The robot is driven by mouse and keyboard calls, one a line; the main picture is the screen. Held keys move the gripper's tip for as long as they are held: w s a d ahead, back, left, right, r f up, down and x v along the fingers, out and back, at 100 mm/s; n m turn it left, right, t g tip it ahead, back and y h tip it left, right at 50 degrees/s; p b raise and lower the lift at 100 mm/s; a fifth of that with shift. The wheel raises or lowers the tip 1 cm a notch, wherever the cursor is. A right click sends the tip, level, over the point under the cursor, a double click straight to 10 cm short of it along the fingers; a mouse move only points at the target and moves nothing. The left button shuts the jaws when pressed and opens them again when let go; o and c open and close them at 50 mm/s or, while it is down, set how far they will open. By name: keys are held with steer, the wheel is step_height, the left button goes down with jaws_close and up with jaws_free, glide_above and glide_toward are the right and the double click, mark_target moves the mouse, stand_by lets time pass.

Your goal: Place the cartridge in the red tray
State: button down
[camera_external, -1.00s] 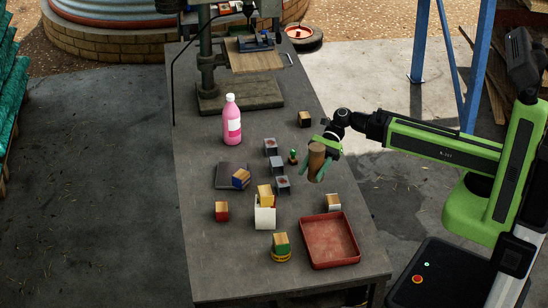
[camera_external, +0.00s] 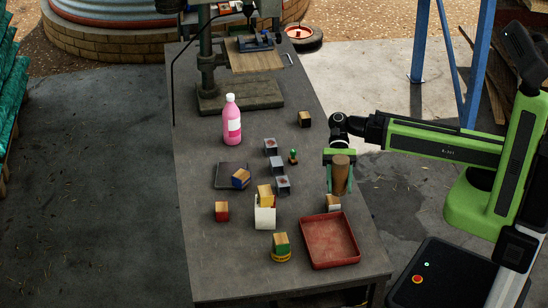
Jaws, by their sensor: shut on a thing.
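The red tray (camera_external: 329,238) is a shallow square tray near the front right corner of the table. Nothing shows in it. My gripper (camera_external: 339,182) is above the table's right side, behind the tray and pointing down. It is shut on a brown cylinder (camera_external: 340,172), which looks like the cartridge. The cylinder is upright between the green fingers and outside the tray outline. Its exact height above the table is hard to tell.
A white-and-wood block (camera_external: 333,203) stands just behind the tray, close below my gripper. Grey blocks (camera_external: 277,165), a white container (camera_external: 264,217) and a green-and-wood block on a yellow round (camera_external: 281,247) stand left. A pink bottle (camera_external: 232,122) stands farther back.

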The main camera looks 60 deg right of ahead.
steer(key=shift+s+a+r, duration=0.1)
steer(key=shift+s+a, duration=0.6)
steer(key=shift+a, duration=0.15)
steer(key=s+a+f+b, duration=0.1)
steer(key=a+f+b, duration=0.1)
steer(key=a, duration=0.1)
steer(key=s+a+f+b, duration=0.1)
steer(key=a+f+b, duration=0.1)
steer(key=a, duration=0.2)
steer(key=s+a+f+b, duration=0.1)
steer(key=a+f+b, duration=0.2)
steer(key=shift+s+a, duration=0.1)
steer(key=shift+a, duration=0.15)
steer(key=shift+s+a, duration=0.1)
steer(key=shift+a, duration=0.25)
steer(key=b, duration=0.4)
glide_above(329, 249)
step_height(329, 249, down, 4)
steer(key=shift+f, duration=0.2)
steer(key=shift+r, duration=0.2)
steer(key=shift+f, duration=0.15)
steer(key=c, duration=0.7)
jaws_free()
steer(key=shift+o, duration=0.2)
